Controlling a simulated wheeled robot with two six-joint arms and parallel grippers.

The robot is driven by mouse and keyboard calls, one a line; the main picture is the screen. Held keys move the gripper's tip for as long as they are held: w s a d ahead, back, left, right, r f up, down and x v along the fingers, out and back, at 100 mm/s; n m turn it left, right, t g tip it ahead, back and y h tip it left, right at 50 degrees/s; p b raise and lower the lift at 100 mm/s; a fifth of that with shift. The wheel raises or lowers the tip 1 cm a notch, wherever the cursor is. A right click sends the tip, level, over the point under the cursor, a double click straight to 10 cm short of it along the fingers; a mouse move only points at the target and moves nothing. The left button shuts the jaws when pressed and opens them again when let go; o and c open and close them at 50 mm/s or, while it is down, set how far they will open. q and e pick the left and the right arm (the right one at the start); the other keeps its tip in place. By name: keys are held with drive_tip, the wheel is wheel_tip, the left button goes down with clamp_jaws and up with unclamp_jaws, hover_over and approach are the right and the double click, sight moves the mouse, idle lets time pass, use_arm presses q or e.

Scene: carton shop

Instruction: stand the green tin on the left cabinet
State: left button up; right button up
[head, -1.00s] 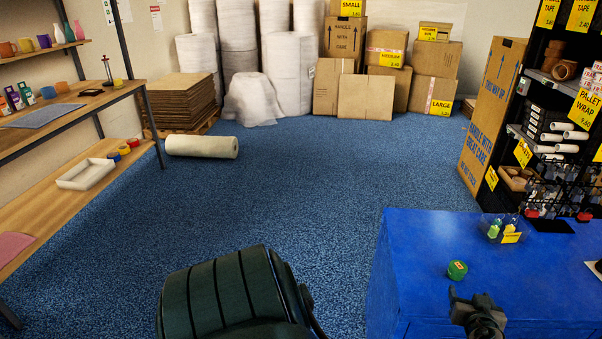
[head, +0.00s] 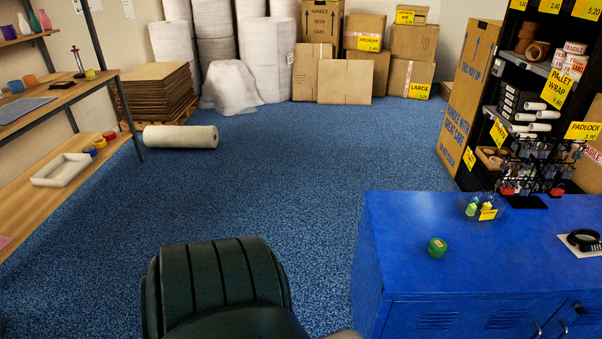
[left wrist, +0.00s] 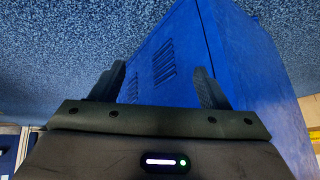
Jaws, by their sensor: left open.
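The small green tin (head: 437,248) sits on top of the blue cabinet (head: 400,215), near its left front part, with a reddish mark on its lid. No gripper touches it in the head view. My left gripper (left wrist: 160,88) shows only in the left wrist view, with its two fingers apart and nothing between them. Beyond the fingers is the vented blue cabinet side (left wrist: 165,60). The tin is not in the left wrist view. My right gripper is not in view.
A dark green ribbed chair back (head: 215,285) stands left of the cabinet. The blue carpet (head: 260,180) beyond is open.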

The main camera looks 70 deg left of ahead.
use_arm(q)
drive_tip(key=s+f+g, duration=0.1)
drive_tip(key=s+f, duration=0.4)
drive_tip(key=s, duration=0.5)
drive_tip(key=s+a+f+g, duration=0.1)
drive_tip(key=s+f, duration=0.4)
drive_tip(key=s, duration=0.5)
drive_tip(key=s+f+g, duration=0.3)
drive_tip(key=s+f, duration=0.2)
drive_tip(key=s, duration=0.5)
drive_tip(key=shift+s+a+f+m+h, duration=0.25)
drive_tip(key=shift+s+f+m+h, duration=0.05)
drive_tip(key=shift+s+m+h, duration=0.1)
